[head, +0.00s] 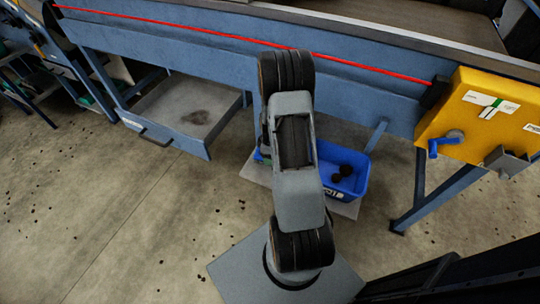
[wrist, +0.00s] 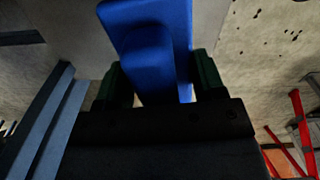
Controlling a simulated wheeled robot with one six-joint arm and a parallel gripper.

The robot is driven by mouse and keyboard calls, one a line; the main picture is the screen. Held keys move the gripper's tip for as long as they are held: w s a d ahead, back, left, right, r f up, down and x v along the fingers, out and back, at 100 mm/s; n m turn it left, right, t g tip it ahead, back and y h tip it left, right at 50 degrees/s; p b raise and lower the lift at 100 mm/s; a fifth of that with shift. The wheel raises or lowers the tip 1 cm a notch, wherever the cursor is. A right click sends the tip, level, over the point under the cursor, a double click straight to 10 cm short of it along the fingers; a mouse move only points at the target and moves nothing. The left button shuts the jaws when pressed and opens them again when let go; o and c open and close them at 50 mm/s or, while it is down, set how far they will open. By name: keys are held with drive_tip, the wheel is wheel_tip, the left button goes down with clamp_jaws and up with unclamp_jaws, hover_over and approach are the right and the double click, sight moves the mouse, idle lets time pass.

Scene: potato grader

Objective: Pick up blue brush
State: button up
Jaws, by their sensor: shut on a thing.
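The blue brush (wrist: 155,45) fills the upper middle of the wrist view, close to the camera. Only a broad blue block-like part of it shows, and no bristles can be seen. My gripper (wrist: 162,82) has its dark green fingers on either side of the brush and is shut on it. The brush's lower part is hidden behind the dark gripper body. In the head view my arm covers the middle, and neither the brush nor my gripper can be made out there.
A blue bin (head: 352,184) with dark lumps stands right of my arm. A blue machine frame (head: 190,45) with a red line runs across the back. A yellow box (head: 490,118) with a blue crank is at right. A grey tray (head: 190,110) is at left.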

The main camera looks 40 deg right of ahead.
drive_tip(key=s+r, duration=0.1)
drive_tip(key=s+a+r, duration=0.1)
drive_tip(key=r, duration=0.2)
drive_tip(key=shift+s+a+r+p, duration=0.2)
drive_tip(key=shift+s+a+p, duration=0.1)
drive_tip(key=shift+s+p, duration=0.1)
drive_tip(key=s+a+r, duration=0.3)
drive_tip(key=s+a, duration=0.1)
drive_tip(key=s, duration=0.4)
drive_tip(key=shift+a+r+p, duration=0.25)
drive_tip(key=shift+r+p, duration=0.15)
